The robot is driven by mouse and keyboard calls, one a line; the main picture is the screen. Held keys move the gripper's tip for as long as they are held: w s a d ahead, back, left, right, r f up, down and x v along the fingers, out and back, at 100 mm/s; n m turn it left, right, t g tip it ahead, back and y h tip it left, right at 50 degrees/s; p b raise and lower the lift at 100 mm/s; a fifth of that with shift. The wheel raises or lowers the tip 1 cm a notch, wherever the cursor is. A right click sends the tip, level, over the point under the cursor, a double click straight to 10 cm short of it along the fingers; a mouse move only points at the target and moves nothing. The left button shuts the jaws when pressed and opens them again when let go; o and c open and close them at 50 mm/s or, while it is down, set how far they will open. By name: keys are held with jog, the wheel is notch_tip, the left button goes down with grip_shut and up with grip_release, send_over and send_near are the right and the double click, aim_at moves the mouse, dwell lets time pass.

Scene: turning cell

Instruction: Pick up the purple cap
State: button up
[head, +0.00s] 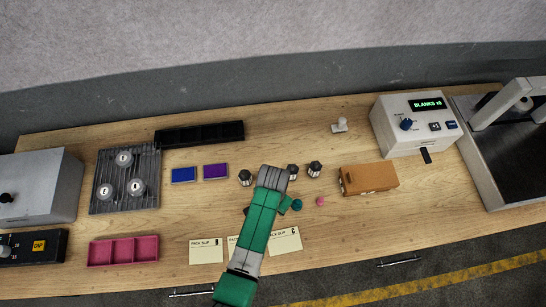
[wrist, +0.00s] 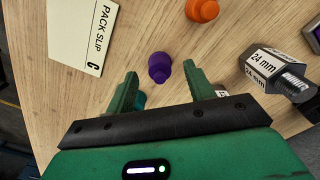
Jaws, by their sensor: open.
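The purple cap (wrist: 159,67) stands on the wooden table in the wrist view, a small round cap with a narrower top. My gripper (wrist: 160,84) is open and empty, with one green finger to each side of the cap's near side. The cap lies just beyond the fingertips, roughly centred between them, and no contact shows. In the head view my arm hides the purple cap and most of my gripper.
An orange cap (wrist: 202,10) stands beyond the purple one. A 24 mm piece (wrist: 275,72) lies right of my fingers. A pack slip (wrist: 84,34) lies left.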

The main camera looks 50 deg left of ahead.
jog(key=shift+f, duration=0.75)
jog(key=c, duration=1)
